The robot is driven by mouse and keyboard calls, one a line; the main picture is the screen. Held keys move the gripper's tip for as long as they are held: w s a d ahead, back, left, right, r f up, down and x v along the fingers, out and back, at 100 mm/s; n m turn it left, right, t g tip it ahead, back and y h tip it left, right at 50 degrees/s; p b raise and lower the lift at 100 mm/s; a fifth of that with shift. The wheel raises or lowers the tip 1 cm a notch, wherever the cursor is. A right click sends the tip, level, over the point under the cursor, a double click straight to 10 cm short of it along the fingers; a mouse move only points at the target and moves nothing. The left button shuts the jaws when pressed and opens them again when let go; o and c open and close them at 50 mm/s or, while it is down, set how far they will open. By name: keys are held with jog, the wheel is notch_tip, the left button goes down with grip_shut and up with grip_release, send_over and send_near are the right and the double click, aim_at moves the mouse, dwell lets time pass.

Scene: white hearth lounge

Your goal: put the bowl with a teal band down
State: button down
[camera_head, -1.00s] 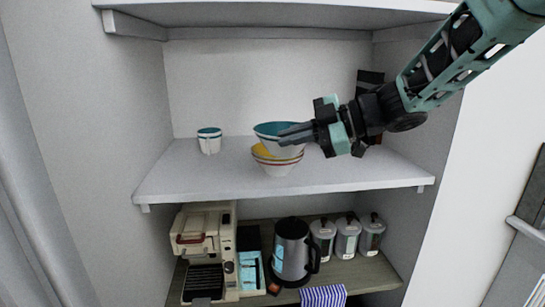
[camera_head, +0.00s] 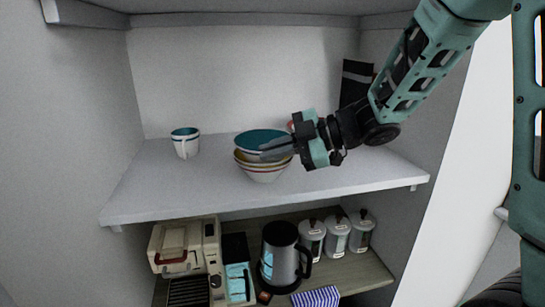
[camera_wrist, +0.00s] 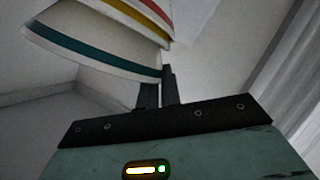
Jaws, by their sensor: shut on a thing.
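The bowl with a teal band (camera_head: 262,140) is white with a teal inside. It sits in or just over another bowl with yellow and red bands (camera_head: 264,172) on the middle shelf (camera_head: 160,195). My gripper (camera_head: 270,149) comes from the right and is shut on the teal bowl's right side. In the wrist view the fingers (camera_wrist: 158,90) pinch the teal-banded bowl (camera_wrist: 85,45) at its rim, with the red-and-yellow-banded bowl (camera_wrist: 140,12) close against it. I cannot tell whether the teal bowl's base rests in the lower bowl.
A white mug with a teal inside (camera_head: 186,145) stands left on the shelf. A dark object (camera_head: 355,82) stands behind my arm. The shelf's left front is clear. Below are a coffee machine (camera_head: 185,250), a kettle (camera_head: 282,258) and several jars (camera_head: 337,237).

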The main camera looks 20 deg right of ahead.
jog(key=shift+f, duration=1.05)
jog(key=c, duration=1.6)
grip_release()
jog(key=shift+d, duration=0.15)
jog(key=b+v, duration=0.2)
jog(key=v, duration=1)
jog(key=shift+b, duration=0.3)
